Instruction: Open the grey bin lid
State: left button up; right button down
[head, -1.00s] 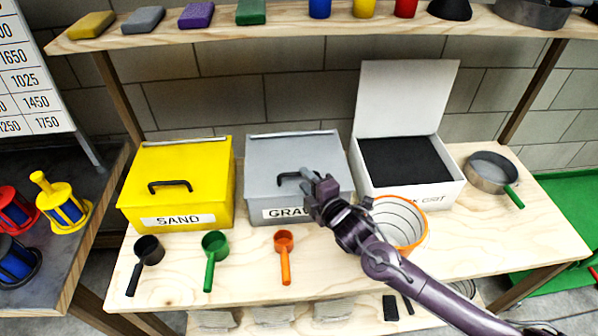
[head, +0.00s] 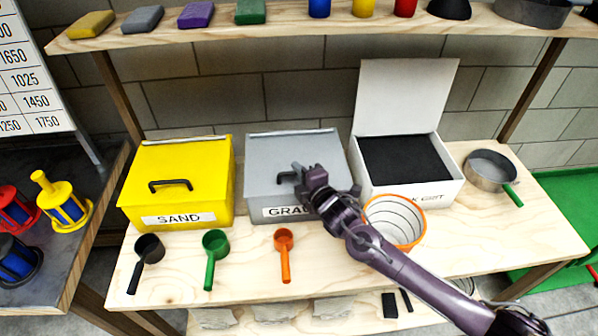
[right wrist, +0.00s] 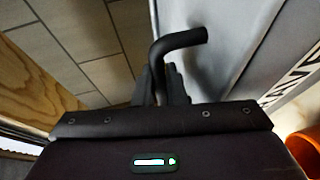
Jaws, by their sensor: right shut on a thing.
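The grey bin (head: 262,208) stands in the middle of the bench, with a label that begins "GRA" partly hidden by my gripper. Its lid (head: 300,149) is down and shut. The black lid handle (head: 285,177) shows at its left end; the rest is behind my gripper. My right gripper (head: 301,176) is at the handle, shut on it. In the right wrist view the handle (right wrist: 180,42) passes between the two fingers (right wrist: 161,84) and its bent end sticks out beyond them. My left gripper is not in view.
A shut yellow sand bin (head: 180,205) stands to the left. A white bin (head: 405,190) with its lid raised stands to the right. An orange-rimmed bucket (head: 395,222) is beside my right arm. Several scoops lie in front. A shelf (head: 300,32) runs above the bins.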

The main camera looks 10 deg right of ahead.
jog(key=r+p, duration=0.1)
jog(key=p, duration=0.1)
jog(key=w+r+g+p, duration=0.1)
jog(key=r+p, duration=0.1)
jog(key=p, duration=0.1)
jog(key=r+g+p, duration=0.1)
jog(key=r+p, duration=0.1)
jog(key=shift+w+r+m+h, duration=0.2)
jog(key=shift+r+m+h, duration=0.1)
jog(key=shift+m, duration=0.1)
jog(key=w+r+g+p, duration=0.3)
jog(key=w+r+p, duration=0.1)
jog(key=r+p, duration=0.1)
jog(key=shift+m+h+p, duration=0.3)
jog(key=shift+m+p, duration=0.1)
jog(key=shift+p, duration=0.15)
jog(key=shift+w+r, duration=0.1)
jog(key=c, duration=1.5)
grip_release()
